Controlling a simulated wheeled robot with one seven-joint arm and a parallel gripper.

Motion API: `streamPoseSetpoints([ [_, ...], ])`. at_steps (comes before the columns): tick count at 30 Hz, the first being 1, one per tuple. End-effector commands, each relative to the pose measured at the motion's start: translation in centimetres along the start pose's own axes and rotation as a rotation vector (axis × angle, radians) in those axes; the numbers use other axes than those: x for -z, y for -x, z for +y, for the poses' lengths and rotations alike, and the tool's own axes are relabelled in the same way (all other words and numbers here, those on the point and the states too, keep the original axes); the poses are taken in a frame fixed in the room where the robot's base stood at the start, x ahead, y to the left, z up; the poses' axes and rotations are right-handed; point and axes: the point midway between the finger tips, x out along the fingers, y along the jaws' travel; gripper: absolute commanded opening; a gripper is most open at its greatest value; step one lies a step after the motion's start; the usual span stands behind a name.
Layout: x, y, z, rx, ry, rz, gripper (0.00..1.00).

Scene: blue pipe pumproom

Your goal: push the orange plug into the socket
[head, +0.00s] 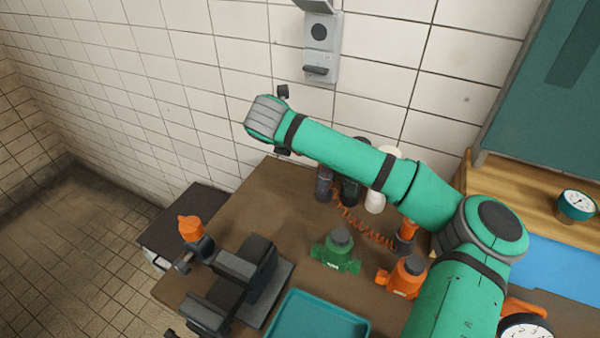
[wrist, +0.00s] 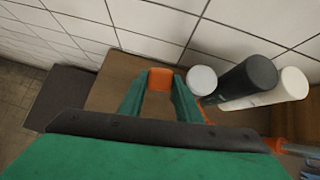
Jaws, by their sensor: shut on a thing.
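My gripper (wrist: 160,92) shows in the wrist view as two green fingers shut on an orange block, which I take to be the orange plug (wrist: 160,78). It is held over the back edge of the brown bench, close to the tiled wall. In the head view the gripper and plug are hidden behind the arm's far end. A grey wall unit with a round dark face (head: 319,32) is on the tiles above the arm and looks like the socket. It is out of the wrist view. The plug is apart from it.
Several bottles, including a white one (wrist: 278,88) and a dark one (wrist: 248,80), stand right of my gripper. A coiled orange cord (head: 362,226), green tool (head: 336,250), orange tool (head: 405,277), black vise (head: 240,280) and teal tray (head: 318,322) occupy the bench (head: 228,218).

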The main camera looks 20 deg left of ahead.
Motion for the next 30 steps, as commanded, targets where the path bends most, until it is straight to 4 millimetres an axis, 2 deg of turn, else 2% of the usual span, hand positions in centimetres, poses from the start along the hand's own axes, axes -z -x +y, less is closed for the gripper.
streamPoseSetpoints([
  [3,-2.6,1.1,0.8,-0.014,0.01,-0.149,0.11],
  [11,-7.8,4.6,1.9,-0.012,0.006,-0.476,0.11],
  [18,-12.1,9.2,2.0,0.024,-0.014,-0.759,0.11],
  [24,-15.0,14.3,1.1,0.084,-0.034,-0.964,0.11],
  [27,-15.9,16.7,0.6,0.116,-0.04,-1.036,0.11],
  [30,-16.3,18.2,0.0,0.142,-0.044,-1.078,0.11],
])
